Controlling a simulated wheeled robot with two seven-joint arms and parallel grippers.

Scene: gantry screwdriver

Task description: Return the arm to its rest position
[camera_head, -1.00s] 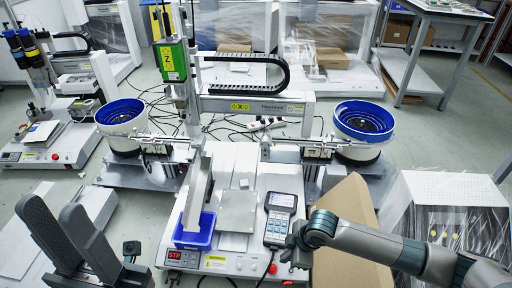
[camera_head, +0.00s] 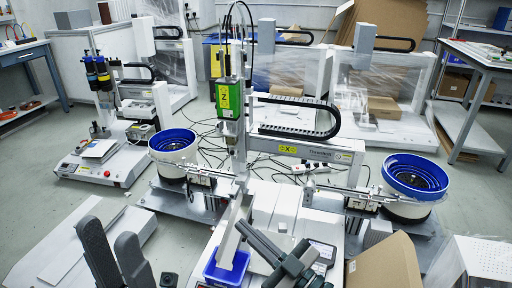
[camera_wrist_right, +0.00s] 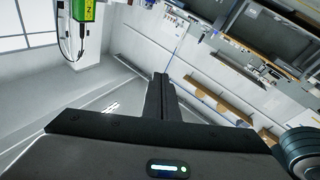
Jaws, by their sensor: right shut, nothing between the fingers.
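My right gripper (camera_head: 245,230) shows in the head view at the bottom centre, over the front of the gantry screwdriver machine (camera_head: 295,215). Its dark fingers are together, empty, and point up and to the left. In the right wrist view the shut fingers (camera_wrist_right: 162,95) stand upright at the middle with nothing between them. My left gripper (camera_head: 109,230) is at the bottom left of the head view, its two dark fingers apart and empty. The green screwdriver unit (camera_head: 229,97) hangs on the gantry; a bit of it shows in the right wrist view (camera_wrist_right: 83,10).
A blue bin (camera_head: 226,270) stands in front of a white chute, close to my right gripper. Blue-rimmed bowl feeders stand left (camera_head: 173,141) and right (camera_head: 415,174). A cardboard box (camera_head: 385,265) is at the lower right. The handheld controller (camera_head: 322,252) is partly hidden by my right arm.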

